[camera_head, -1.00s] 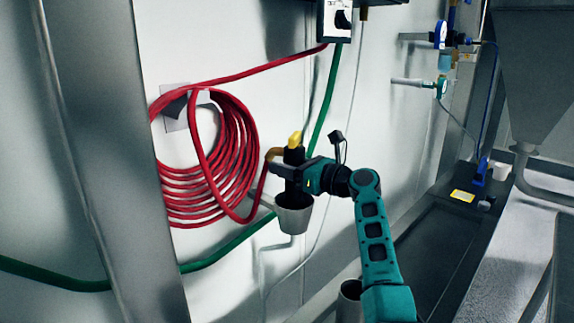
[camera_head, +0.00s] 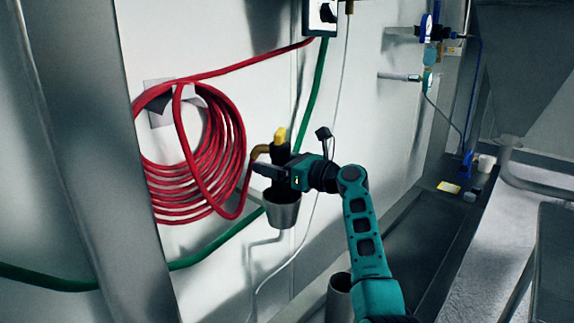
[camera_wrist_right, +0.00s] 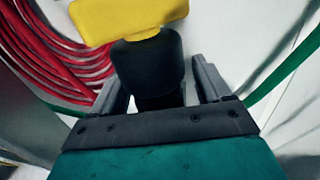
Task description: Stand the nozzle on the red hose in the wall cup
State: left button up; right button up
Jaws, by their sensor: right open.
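The nozzle (camera_head: 281,148) has a black body, a yellow top and a brass elbow joined to the red hose (camera_head: 231,140). It stands roughly upright with its lower end in the grey wall cup (camera_head: 282,212); how deep it sits is hidden by the cup wall. My right gripper (camera_head: 275,174) is just above the cup rim at the nozzle's body. In the right wrist view the nozzle (camera_wrist_right: 148,68) is between the two open fingers (camera_wrist_right: 160,88), with a visible gap on the right side. My left gripper is not in view.
The red hose hangs coiled on the wall at left. A green hose (camera_head: 222,243) runs behind the cup. A second metal cup (camera_head: 339,298) is below, near my right arm. Valves (camera_head: 428,52) and a metal hopper (camera_head: 522,70) are at right. A steel post (camera_head: 90,150) stands at left.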

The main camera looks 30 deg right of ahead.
jog(key=v, duration=1.2)
jog(key=shift+s+d, duration=0.2)
jog(key=shift+s, duration=0.15)
jog(key=s+a+f+n+g+h, duration=0.1)
jog(key=s+a+f+n+h, duration=0.15)
jog(key=f+n, duration=0.45)
jog(key=s+a+f+n+g+h, duration=0.2)
jog(key=s+f+n, duration=0.1)
jog(key=f, duration=0.7)
jog(key=s+a+f+n+g+h, duration=0.1)
jog(key=s+a+f+n+h, duration=0.15)
jog(key=f+n, duration=0.45)
jog(key=s+a+f+n, duration=0.5)
jog(key=s+a+n, duration=0.1)
jog(key=s+n, duration=0.2)
jog(key=s+a+f+n+g, duration=0.1)
jog(key=s+a+f+n, duration=0.3)
jog(key=s+n, duration=0.3)
jog(key=shift+s+a+f+n+y, duration=0.3)
jog(key=shift+s+a+f+n, duration=0.15)
jog(key=shift+a, duration=0.4)
jog(key=shift+w, duration=0.1)
